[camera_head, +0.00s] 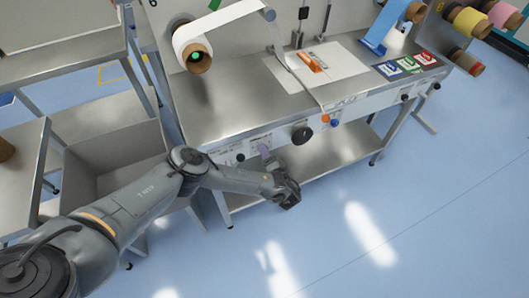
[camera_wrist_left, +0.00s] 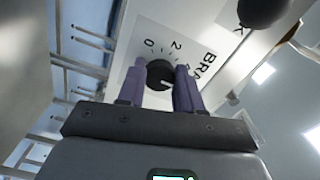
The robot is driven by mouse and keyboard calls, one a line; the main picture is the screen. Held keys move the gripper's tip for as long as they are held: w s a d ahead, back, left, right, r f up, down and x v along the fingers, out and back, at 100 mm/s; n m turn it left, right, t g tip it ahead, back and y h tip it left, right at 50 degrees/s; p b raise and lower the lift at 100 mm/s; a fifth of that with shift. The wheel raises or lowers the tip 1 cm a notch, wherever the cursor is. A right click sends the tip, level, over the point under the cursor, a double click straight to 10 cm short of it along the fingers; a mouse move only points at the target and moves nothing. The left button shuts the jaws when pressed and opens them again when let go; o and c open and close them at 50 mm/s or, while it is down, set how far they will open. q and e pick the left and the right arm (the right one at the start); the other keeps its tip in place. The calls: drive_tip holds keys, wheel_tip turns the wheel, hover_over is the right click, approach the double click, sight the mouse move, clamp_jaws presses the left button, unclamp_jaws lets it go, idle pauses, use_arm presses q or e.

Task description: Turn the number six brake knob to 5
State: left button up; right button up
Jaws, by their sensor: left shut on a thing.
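A black brake knob (camera_wrist_left: 160,74) sits on a white panel with a printed dial. The figures 0 and 2 and part of the word "BRAKE" show beside it in the left wrist view. My left gripper (camera_wrist_left: 160,67) has its two purple fingers on either side of this knob and is shut on it. In the head view, the left gripper (camera_head: 264,150) reaches the front panel of the steel table, and the held knob is hidden there. The figure 5 and the knob's own number cannot be read. My right gripper is not in view.
A larger black knob (camera_head: 302,135) is right of the gripper, with an orange button (camera_head: 325,118) and a blue button (camera_head: 334,122) beyond it. A small black knob (camera_head: 240,157) is on the left. A lower shelf (camera_head: 320,155) runs beneath the table. The floor in front is clear.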

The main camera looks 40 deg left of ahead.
use_arm(q)
drive_tip(key=o, duration=1)
drive_tip(key=shift+o, duration=0.2)
drive_tip(key=shift+s+d, duration=0.1)
drive_tip(key=shift+d, duration=0.05)
drive_tip(key=p+v, duration=0.3)
drive_tip(key=v, duration=0.7)
drive_tip(key=shift+s+d, duration=0.2)
